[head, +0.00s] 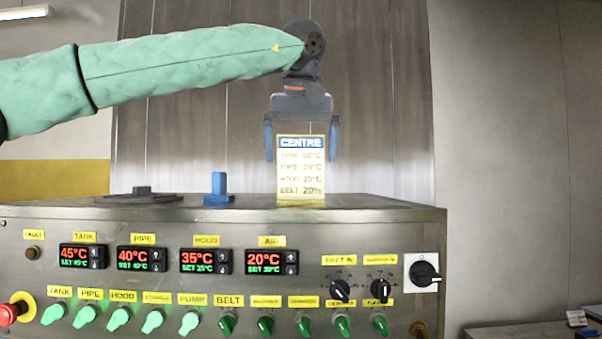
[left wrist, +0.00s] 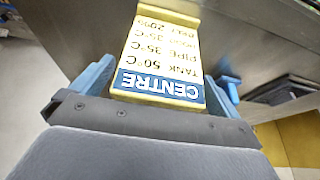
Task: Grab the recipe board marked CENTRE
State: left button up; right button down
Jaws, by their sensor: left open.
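The recipe board (head: 301,170) is a pale yellow card with a blue header reading CENTRE. It stands upright on top of the steel control cabinet (head: 375,214). My left gripper (head: 301,155) comes down from above with its two blue fingers apart, one on each side of the board's upper part. Gaps show between the fingers and the board's edges in the head view. In the left wrist view the board (left wrist: 163,50) appears upside down, between the fingers. My right gripper is not in view.
A blue upright block (head: 219,187) and a dark flat plate with a knob (head: 141,196) sit on the cabinet top, left of the board. The cabinet front carries displays, several switches and a red emergency button (head: 8,314). The cabinet top right of the board is clear.

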pick_arm(q)
jog(key=shift+w+f, duration=0.35)
jog(key=shift+f, duration=0.15)
jog(key=shift+s+r, duration=0.1)
jog(key=shift+s, duration=0.05)
jog(key=c, duration=1.3)
jog(key=shift+c, duration=0.2)
